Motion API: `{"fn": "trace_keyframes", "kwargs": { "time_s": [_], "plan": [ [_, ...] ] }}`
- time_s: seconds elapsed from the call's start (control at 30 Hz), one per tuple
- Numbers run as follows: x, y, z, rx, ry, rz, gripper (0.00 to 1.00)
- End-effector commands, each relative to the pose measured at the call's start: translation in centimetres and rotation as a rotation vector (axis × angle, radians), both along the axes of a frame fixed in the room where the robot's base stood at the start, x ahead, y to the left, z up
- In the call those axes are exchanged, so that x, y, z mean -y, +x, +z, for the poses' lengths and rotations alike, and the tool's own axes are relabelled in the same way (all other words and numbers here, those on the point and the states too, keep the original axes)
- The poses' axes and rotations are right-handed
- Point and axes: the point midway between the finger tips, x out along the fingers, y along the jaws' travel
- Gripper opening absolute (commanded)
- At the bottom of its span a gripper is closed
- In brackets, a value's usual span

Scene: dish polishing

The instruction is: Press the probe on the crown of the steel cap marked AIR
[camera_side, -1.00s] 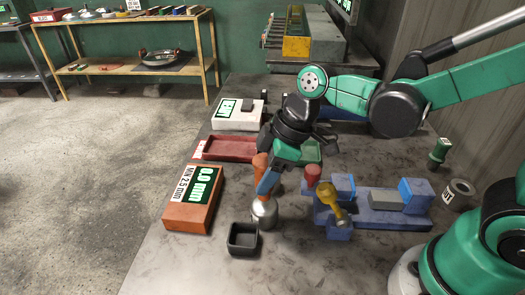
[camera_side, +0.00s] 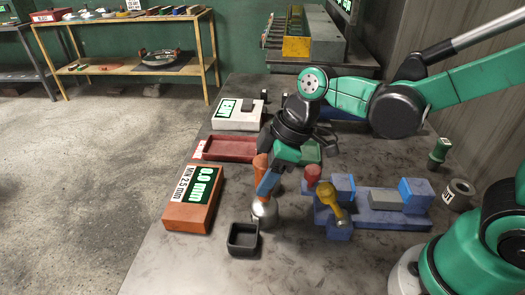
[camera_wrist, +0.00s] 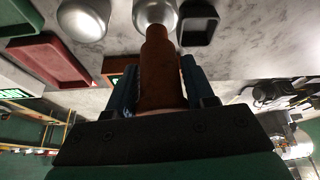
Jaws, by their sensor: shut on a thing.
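My gripper (camera_side: 268,184) is shut on the probe, with blue fingers on either side of its brown-orange body (camera_wrist: 160,75). In the side view the probe's orange end (camera_side: 260,165) sticks up beside the fingers. A rounded steel cap (camera_side: 264,211) stands on the table right under the fingers; it also shows past the probe's tip in the wrist view (camera_wrist: 152,12). The tip overlaps this cap in the picture; I cannot tell whether they touch. A second steel cap (camera_wrist: 83,18) lies to its left in the wrist view, hidden in the side view. No AIR marking is legible on either.
An orange gauge box (camera_side: 193,198) with a lit mm readout stands left of the cap. A black square tray (camera_side: 243,239) sits just in front. A blue fixture (camera_side: 375,222) with a yellow piece (camera_side: 331,200) lies to the right. A red tray (camera_side: 230,149) is behind.

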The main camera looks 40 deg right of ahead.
Motion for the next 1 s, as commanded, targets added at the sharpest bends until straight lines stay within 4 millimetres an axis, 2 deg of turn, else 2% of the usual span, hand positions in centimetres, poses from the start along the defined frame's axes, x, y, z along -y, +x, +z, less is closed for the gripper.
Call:
{"fn": "trace_keyframes", "kwargs": {
  "time_s": [1.0],
  "plan": [
    [0.0,0.1,-1.2,0.0,0.0,0.0,0.0]
  ]
}}
